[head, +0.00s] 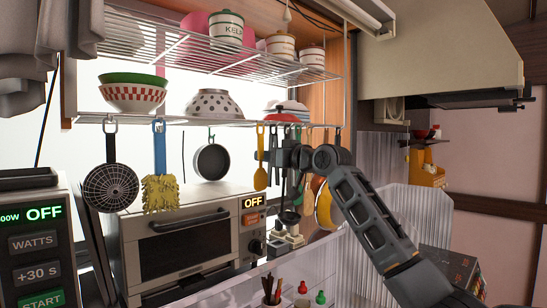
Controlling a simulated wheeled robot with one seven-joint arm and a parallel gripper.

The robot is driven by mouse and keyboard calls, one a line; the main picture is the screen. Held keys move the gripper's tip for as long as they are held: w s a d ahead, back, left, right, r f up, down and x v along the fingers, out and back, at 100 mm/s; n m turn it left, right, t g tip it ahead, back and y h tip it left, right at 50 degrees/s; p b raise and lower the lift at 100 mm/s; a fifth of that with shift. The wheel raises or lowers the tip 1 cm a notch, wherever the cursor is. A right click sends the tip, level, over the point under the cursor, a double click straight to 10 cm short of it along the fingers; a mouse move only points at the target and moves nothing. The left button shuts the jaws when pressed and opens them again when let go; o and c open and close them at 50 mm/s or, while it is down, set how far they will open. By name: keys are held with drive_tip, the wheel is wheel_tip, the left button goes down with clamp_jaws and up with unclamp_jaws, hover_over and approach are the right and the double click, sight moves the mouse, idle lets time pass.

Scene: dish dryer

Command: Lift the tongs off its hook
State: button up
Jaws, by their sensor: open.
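I cannot clearly pick out the tongs. Several utensils hang close together under the rack's lower shelf, and my gripper and wrist cover part of that row. My gripper (264,156) is at the height of the hanging utensils, pointing left, just right of a yellow spoon (260,170). It is open, and I see nothing held in it. Whether it touches any utensil cannot be told from this view. Wooden-handled utensils (310,138) hang behind and right of my wrist.
The wire rack (215,121) holds bowls and canisters. A black strainer (110,187), a yellow brush (160,192) and a pan (211,161) hang to the left. A toaster oven (190,245) stands below. A clear ribbed panel (385,205) stands by my arm.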

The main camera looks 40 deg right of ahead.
sight(272, 144)
drive_tip(key=c, duration=0.7)
drive_tip(key=shift+r, duration=0.1)
drive_tip(key=r, duration=0.1)
drive_tip(key=s+r+b, duration=0.1)
drive_tip(key=r, duration=0.1)
drive_tip(key=shift+r+b, duration=0.1)
drive_tip(key=shift+b, duration=0.2)
drive_tip(key=s+b, duration=0.1)
drive_tip(key=s, duration=0.4)
drive_tip(key=s+b, duration=0.1)
drive_tip(key=s, duration=0.5)
drive_tip(key=s+b, duration=0.1)
drive_tip(key=s, duration=0.5)
drive_tip(key=shift+d+r, duration=0.1)
drive_tip(key=shift+d, duration=0.2)
